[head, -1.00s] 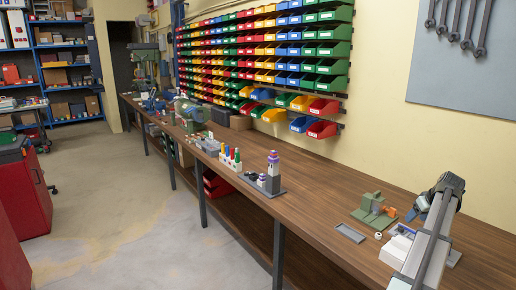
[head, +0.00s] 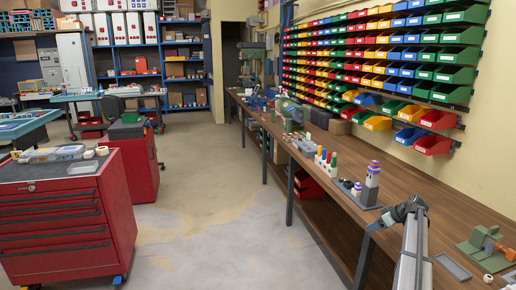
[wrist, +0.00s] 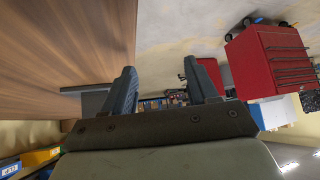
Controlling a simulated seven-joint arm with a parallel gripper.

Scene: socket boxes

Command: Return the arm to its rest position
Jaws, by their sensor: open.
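The fingers point out past the bench top toward the room.
A red tool cabinet (head: 75,225) stands at the left, also seen upside down in the wrist view (wrist: 268,62). A socket block with a tower (head: 371,185), a grey tray (head: 452,267) and a green fixture (head: 482,248) are on the bench. The floor between is clear.

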